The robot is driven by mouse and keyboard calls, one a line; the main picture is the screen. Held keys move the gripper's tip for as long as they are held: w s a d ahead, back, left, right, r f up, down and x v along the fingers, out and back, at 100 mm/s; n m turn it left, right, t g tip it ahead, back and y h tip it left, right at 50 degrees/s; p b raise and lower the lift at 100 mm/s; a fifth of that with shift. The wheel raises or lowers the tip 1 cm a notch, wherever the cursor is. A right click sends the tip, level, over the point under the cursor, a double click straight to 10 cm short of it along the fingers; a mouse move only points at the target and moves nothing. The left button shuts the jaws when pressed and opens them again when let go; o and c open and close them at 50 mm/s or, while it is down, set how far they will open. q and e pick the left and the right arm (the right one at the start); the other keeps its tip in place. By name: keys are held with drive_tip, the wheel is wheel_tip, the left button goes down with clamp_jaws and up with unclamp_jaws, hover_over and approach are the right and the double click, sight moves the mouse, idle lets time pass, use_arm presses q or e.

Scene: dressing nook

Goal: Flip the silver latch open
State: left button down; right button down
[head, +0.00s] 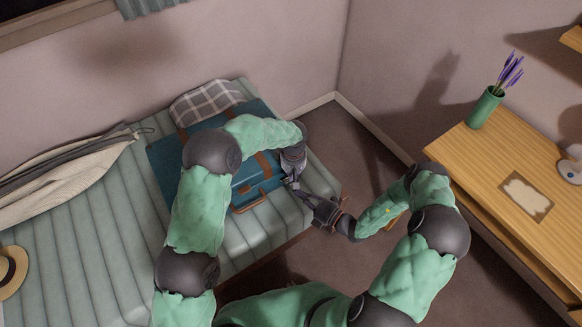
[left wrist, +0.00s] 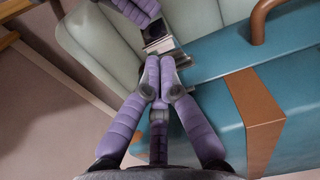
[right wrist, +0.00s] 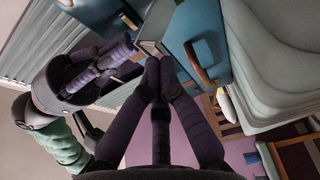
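A teal suitcase (head: 165,165) with brown straps lies on the cushioned bench; it also shows in the left wrist view (left wrist: 220,62) and the right wrist view (right wrist: 206,22). Silver metal that looks like the latch (left wrist: 192,71) sits at the suitcase's edge beside my left fingertips. My left gripper (left wrist: 160,66) has its fingers together, close to this metal; whether it touches is unclear. My right gripper (right wrist: 159,66) also has its fingers together, with pale metal (right wrist: 151,46) just beyond the tips. In the head view both grippers are near the suitcase's front corner, and the latch is hidden.
The bench (head: 100,225) carries a plaid pillow (head: 207,100), a garment (head: 65,180) and a straw hat (head: 12,270). The suitcase handle (head: 259,196) is close to my left gripper. A wooden desk (head: 470,150) with a green vase (head: 485,107) stands at right. Dark floor lies between.

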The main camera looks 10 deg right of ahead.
use_arm(q)
drive_tip(key=shift+s+f, duration=0.15)
drive_tip(key=shift+s+d+f+t, duration=0.2)
drive_tip(key=shift+s+f+t, duration=0.2)
idle(0.4)
use_arm(e)
drive_tip(key=c, duration=1.3)
unclamp_jaws()
